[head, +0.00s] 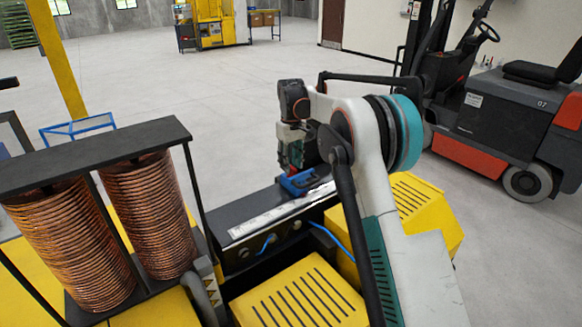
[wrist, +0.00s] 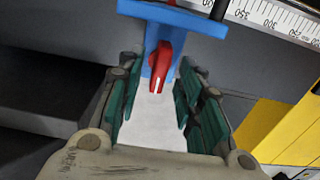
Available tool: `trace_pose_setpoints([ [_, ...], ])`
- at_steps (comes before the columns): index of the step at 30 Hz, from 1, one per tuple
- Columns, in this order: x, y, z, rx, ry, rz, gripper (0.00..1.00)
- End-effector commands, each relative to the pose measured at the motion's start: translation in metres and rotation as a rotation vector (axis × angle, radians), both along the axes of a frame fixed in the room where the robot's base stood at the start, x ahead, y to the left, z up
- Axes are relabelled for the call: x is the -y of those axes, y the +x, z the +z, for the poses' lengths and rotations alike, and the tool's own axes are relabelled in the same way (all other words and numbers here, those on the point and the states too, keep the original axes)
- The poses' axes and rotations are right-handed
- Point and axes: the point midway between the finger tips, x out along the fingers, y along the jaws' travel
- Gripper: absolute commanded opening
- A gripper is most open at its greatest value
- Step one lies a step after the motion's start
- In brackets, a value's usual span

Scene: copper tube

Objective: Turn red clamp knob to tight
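The red clamp knob (wrist: 161,64) is in the upper middle of the wrist view. Its narrow end, with a white mark, points down in that picture. It sits on a blue clamp (wrist: 178,18) beside the printed scale. My gripper (wrist: 158,95) is open, its two green-padded fingers apart, with the knob's lower end between their tips and a visible gap on each side. I cannot tell the exact depth between them. In the head view the blue clamp (head: 298,183) is on the bench below my gripper (head: 292,160), and the knob is mostly hidden there.
The white ruler (head: 262,216) runs along the dark bench edge. Yellow slotted housings (head: 300,295) stand in front of it and to its right. Copper coils (head: 150,205) in a dark frame stand at left. A forklift (head: 500,110) is parked at right; the grey floor behind is open.

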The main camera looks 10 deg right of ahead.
Motion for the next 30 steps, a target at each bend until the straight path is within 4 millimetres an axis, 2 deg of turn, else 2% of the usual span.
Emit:
trace_pose_setpoints([
  [6, 0.0, 0.0, -0.02, 0.0, 0.0, 0.0, 0.33],
  [16, 0.0, 0.0, -0.023, 0.0, 0.0, 0.0, 0.33],
  [17, 0.0, 0.0, -0.023, 0.0, 0.0, 0.0, 0.29],
  [21, 0.0, 0.0, -0.023, 0.0, 0.0, 0.0, 0.0],
  [30, 0.0, 0.0, -0.023, 0.0, 0.0, -0.008, 0.0],
])
